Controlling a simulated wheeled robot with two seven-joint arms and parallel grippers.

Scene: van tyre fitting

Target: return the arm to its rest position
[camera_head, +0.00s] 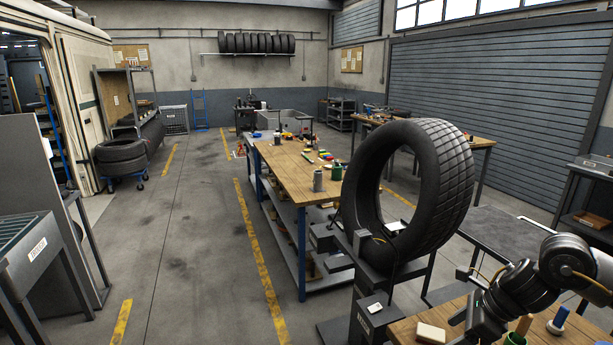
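My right arm comes in from the lower right edge, a dark jointed arm with thin yellow cables. Its end, with my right gripper (464,317), hangs low over the front wooden bench (405,333), to the right of a light wooden block (431,333). The fingers are dark and small, and I cannot make out whether they are apart or closed. I see no object clearly held in them. My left arm and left gripper are not in view.
A large black tyre (452,200) stands upright on a dark machine (366,318) left of my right arm. A long workbench (290,178) stands behind. The left floor aisle is clear.

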